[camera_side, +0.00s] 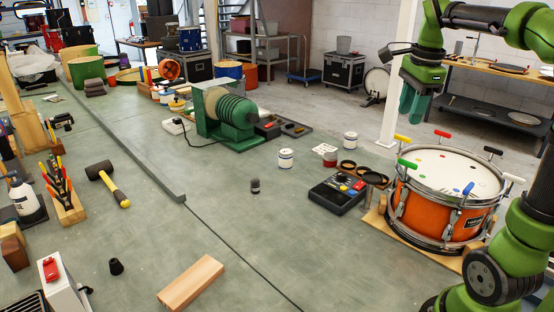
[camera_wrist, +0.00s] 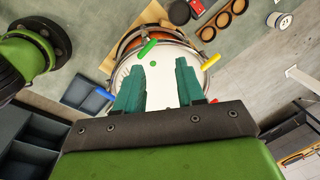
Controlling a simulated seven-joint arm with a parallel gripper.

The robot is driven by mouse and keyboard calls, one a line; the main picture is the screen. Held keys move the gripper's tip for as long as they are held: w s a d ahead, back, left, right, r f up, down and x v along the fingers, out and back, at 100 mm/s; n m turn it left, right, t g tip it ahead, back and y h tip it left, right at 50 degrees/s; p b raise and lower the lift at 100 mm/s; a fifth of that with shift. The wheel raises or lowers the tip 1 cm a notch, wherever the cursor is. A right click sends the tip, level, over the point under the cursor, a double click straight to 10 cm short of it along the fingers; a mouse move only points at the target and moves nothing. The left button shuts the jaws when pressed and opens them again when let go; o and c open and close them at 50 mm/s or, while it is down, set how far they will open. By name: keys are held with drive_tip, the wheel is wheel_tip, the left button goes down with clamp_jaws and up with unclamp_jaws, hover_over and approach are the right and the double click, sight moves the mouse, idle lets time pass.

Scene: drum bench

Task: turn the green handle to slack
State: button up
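The orange drum (camera_side: 435,205) has a white head and several coloured handles around its rim. The green handle (camera_side: 407,164) is at the rim's left side in the side view. In the wrist view the green handle (camera_wrist: 147,48) lies slantwise at the rim, just beyond my fingertips. My gripper (camera_side: 411,112) is raised above the drum's far left side, fingers pointing down. In the wrist view my gripper (camera_wrist: 159,66) has its two teal fingers apart with the white drum head showing between them. Nothing is held, and the fingers are clear of the green handle.
The yellow handle (camera_side: 402,138) and red handle (camera_side: 443,134) stand on the far rim. A blue handle (camera_side: 468,188) is at the near side. A white post (camera_side: 396,100) rises behind.

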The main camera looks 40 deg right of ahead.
sight(408, 161)
wheel_tip(408, 161, up, 4)
drive_tip(key=s+d+m+g, duration=0.1)
drive_tip(key=s+d+m, duration=0.1)
drive_tip(key=m, duration=0.7)
drive_tip(key=f, duration=0.5)
drive_tip(key=f+m, duration=0.1)
drive_tip(key=f, duration=0.5)
drive_tip(key=a+f+m+y, duration=0.1)
drive_tip(key=f, duration=0.4)
drive_tip(key=shift+w+f, duration=0.15)
drive_tip(key=shift+f, duration=0.15)
clamp_jaws()
